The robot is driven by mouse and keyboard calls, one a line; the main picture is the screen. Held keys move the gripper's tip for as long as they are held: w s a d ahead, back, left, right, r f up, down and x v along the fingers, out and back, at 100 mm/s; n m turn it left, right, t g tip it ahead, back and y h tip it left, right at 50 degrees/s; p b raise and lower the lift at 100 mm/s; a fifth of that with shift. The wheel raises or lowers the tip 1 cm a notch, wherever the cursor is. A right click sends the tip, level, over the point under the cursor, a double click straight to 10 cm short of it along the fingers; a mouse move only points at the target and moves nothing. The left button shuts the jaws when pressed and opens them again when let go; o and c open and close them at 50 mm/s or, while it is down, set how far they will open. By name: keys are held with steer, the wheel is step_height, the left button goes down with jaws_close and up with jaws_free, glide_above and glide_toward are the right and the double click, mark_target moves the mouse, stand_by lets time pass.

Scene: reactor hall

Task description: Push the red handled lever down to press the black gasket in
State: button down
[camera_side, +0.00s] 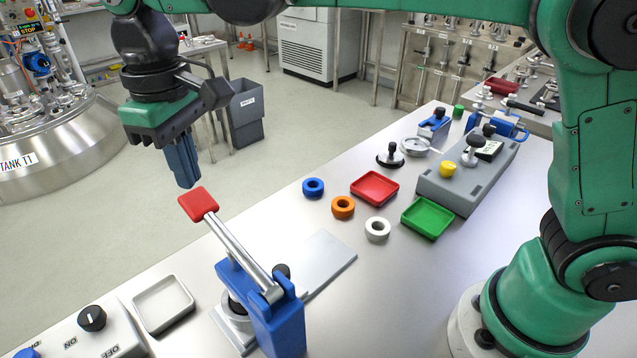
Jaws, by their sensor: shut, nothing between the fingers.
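The lever (236,240) is a silver bar with a red handle (198,204), pivoted on a blue press (275,318) at the front of the table. It slants upward to the left, with its red end raised. My gripper (187,182) points down with its blue fingers together and empty, just above and left of the red handle. A small gap seems to show between fingertips and handle.
Blue (313,181), orange (343,198) and white (377,221) rings lie mid-table beside a red tray (375,178) and a green tray (428,208). A grey tray (163,298) and a knob box (85,332) are left of the press. A grey fixture (455,190) stands behind.

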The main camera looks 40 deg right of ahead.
stand_by(0.4)
steer(key=shift+r, duration=2.5)
steer(key=shift+d, duration=0.2)
steer(key=s+d+f+m+t, duration=0.3)
steer(key=s+d+f, duration=0.1)
steer(key=d, duration=0.5)
steer(key=s+d+f+m+t, duration=0.3)
steer(key=d+f, duration=0.3)
steer(key=d, duration=0.4)
steer(key=shift+s+d+f+t, duration=0.3)
steer(key=shift+s+t, duration=0.15)
steer(key=shift+t, duration=0.15)
